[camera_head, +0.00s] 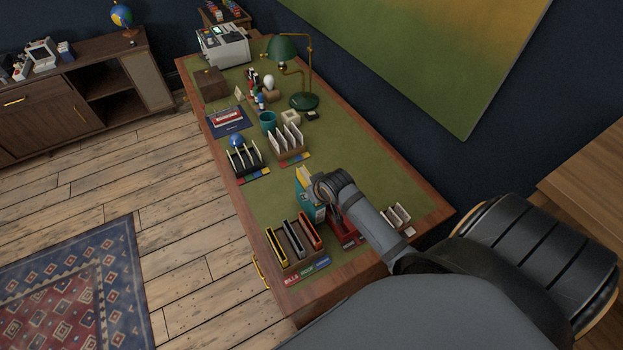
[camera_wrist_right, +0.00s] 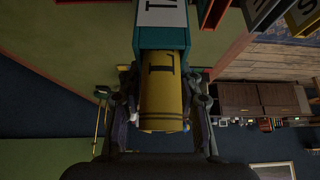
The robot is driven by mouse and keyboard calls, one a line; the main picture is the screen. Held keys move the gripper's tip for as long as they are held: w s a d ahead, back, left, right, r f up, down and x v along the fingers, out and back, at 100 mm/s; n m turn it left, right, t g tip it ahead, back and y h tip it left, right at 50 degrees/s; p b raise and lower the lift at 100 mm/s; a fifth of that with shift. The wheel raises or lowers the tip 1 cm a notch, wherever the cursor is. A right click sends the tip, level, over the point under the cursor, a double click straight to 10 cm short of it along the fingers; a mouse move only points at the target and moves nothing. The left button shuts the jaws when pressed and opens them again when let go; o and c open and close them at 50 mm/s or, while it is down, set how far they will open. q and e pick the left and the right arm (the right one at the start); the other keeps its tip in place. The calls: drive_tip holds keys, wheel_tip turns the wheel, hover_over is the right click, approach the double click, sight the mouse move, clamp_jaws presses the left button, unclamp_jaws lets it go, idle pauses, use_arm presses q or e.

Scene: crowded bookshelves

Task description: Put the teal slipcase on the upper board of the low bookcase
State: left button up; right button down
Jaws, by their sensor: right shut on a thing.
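The teal slipcase (camera_head: 310,207) is over the near part of the green-topped desk, with a yellow part showing at its top. My right gripper (camera_head: 325,188) is at its upper right side. In the right wrist view the teal slipcase (camera_wrist_right: 162,38) lies just past the fingertips, and a lettered yellow part (camera_wrist_right: 160,85) sits between the fingers. The gripper (camera_wrist_right: 163,75) is shut, its tips at the teal edge. Whether the slipcase touches the desk is unclear. A low dark wood unit (camera_head: 152,85) with open shelves stands at the far left. My left gripper is not in view.
A file rack (camera_head: 290,268) with yellow, grey and orange folders stands close by at the desk's near edge. A red holder (camera_head: 345,238) is beside the slipcase. Farther back are white-divider racks (camera_head: 288,140) and a green lamp (camera_head: 283,48). The wooden floor (camera_head: 190,240) at left is clear.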

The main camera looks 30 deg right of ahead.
drive_tip(key=shift+f, duration=1.3)
drive_tip(key=c, duration=0.9)
unclamp_jaws()
drive_tip(key=shift+f, duration=0.1)
